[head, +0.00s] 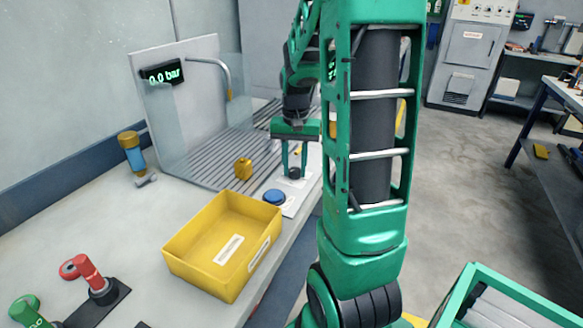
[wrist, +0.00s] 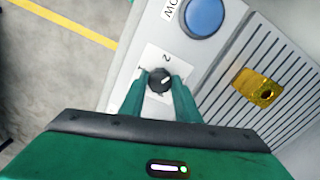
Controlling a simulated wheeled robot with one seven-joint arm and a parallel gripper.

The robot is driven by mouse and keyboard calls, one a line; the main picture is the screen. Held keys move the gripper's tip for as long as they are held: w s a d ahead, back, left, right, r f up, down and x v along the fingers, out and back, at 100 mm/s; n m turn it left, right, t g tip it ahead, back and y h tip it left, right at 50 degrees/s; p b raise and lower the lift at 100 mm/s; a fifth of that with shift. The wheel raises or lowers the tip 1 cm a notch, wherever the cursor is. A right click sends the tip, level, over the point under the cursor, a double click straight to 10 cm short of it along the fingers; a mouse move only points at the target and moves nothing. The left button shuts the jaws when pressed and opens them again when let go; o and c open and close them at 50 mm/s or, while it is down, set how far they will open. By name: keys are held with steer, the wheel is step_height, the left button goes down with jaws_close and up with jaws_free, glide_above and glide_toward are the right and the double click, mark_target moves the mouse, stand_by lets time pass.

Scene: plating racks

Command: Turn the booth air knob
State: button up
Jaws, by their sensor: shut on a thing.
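The booth air knob (wrist: 159,80) is a small dark round knob with a light pointer mark. It sits on a white label plate (wrist: 152,58) with a printed "2" beside it. My gripper (wrist: 157,82) points down at the knob, and its two green fingers are shut on the knob's sides. In the head view the knob (head: 294,173) shows dark between the fingertips of my gripper (head: 294,172), on the front right of the booth. The booth display (head: 163,74) reads "0.0 bar" in green.
A blue button (head: 275,197) lies just in front of the knob. A yellow block (head: 243,168) stands on the slatted booth floor (head: 205,150). A yellow bin (head: 200,265) is nearer on the bench. Red and green handled tools (head: 92,275) stand at lower left.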

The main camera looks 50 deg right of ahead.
steer(key=n, duration=0.4)
steer(key=shift+w+r+n, duration=0.15)
steer(key=shift+w+n, duration=0.15)
steer(key=shift+n, duration=2)
steer(key=o, duration=0.9)
steer(key=shift+o, duration=0.7)
steer(key=shift+s, duration=0.15)
